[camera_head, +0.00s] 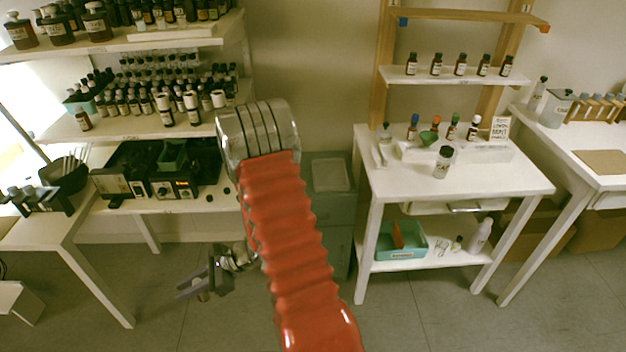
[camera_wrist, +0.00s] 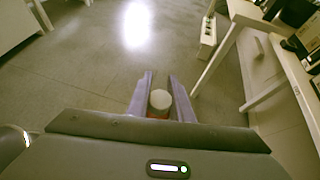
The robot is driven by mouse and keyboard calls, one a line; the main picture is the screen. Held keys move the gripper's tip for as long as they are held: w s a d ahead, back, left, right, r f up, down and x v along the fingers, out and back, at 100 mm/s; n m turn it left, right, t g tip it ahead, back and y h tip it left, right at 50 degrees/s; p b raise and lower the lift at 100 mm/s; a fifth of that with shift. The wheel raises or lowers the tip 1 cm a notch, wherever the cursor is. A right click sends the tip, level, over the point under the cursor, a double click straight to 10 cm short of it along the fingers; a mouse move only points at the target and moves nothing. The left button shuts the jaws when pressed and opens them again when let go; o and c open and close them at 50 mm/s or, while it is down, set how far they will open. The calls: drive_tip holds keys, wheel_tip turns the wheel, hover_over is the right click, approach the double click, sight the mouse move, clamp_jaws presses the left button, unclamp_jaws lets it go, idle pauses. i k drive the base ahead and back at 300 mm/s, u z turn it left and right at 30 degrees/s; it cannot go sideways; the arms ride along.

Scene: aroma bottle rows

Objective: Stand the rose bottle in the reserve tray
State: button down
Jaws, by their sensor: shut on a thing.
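My gripper (camera_head: 200,287) is low over the open floor, left of the white cart. In the wrist view my gripper (camera_wrist: 160,95) is shut on a small bottle (camera_wrist: 159,99) with a pale round cap and a little red-orange below it. The fingers hide most of its body, and its label does not show, so I cannot confirm that it is the rose bottle. A teal tray (camera_head: 413,254) with a label on its front stands on the cart's lower shelf, with an orange-red piece inside. Its label is too small to read, so I cannot tell if it is the reserve tray.
The white cart (camera_head: 470,182) carries several small bottles and a card on top. Shelves (camera_head: 135,128) crowded with dark bottles and a bench with black devices (camera_head: 160,180) are at left. Another white table (camera_head: 590,150) is at right. The floor between is mostly clear.

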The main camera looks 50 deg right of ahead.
sight(330, 176)
drive_tip(key=u, duration=0.9)
drive_tip(key=i, duration=0.1)
drive_tip(key=z, duration=1.95)
drive_tip(key=i, duration=0.95)
drive_tip(key=u, duration=0.15)
drive_tip(key=k, duration=0.9)
drive_tip(key=z, duration=0.1)
